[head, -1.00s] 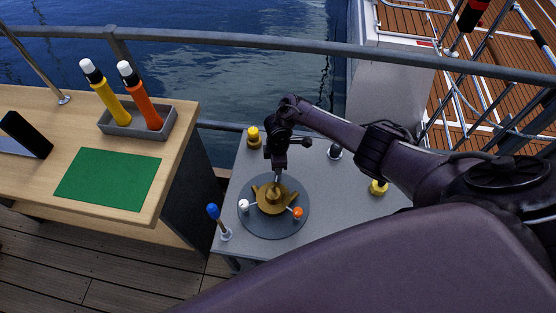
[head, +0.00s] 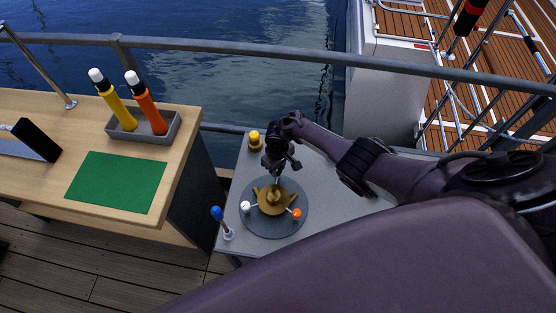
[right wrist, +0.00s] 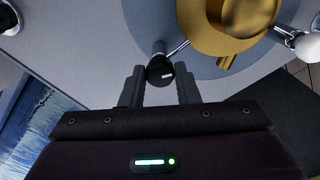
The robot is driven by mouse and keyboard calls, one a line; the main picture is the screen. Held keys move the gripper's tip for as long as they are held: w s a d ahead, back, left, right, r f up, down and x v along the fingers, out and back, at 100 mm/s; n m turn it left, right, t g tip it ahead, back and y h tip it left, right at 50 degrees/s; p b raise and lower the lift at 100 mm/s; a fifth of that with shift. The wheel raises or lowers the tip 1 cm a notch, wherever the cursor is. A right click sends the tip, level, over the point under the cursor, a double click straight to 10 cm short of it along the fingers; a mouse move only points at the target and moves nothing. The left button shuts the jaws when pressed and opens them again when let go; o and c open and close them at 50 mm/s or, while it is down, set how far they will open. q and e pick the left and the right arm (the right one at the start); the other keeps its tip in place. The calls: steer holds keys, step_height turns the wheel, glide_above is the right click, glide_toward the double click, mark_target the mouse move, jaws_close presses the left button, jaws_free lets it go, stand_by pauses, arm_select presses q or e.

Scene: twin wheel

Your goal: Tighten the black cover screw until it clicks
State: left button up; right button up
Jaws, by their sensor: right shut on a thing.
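The black cover screw (right wrist: 160,70) has a round black head with a small white mark in the right wrist view, on a thin metal shank that runs toward a brass housing (right wrist: 232,32). My right gripper (right wrist: 161,85) has its fingers on either side of this head and is shut on it. In the head view the right gripper (head: 278,174) is at the far side of the brass housing (head: 273,198) and hides the black head. A white-headed screw (head: 245,207) and an orange-headed screw (head: 297,213) stick out of the housing. My left gripper is not in view.
The housing sits on a dark round plate (head: 265,230) on a grey table. A wooden table with a green mat (head: 116,182) is at left. A railing (head: 240,52) runs behind.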

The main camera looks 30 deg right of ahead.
steer(key=shift+w+r+m, duration=0.1)
steer(key=shift+r+m, duration=0.05)
steer(key=shift+m, duration=0.45)
steer(key=o, duration=1)
steer(key=shift+c, duration=0.2)
step_height(320, 180, up, 7)
steer(key=p, duration=0.3)
steer(key=shift+r, duration=0.35)
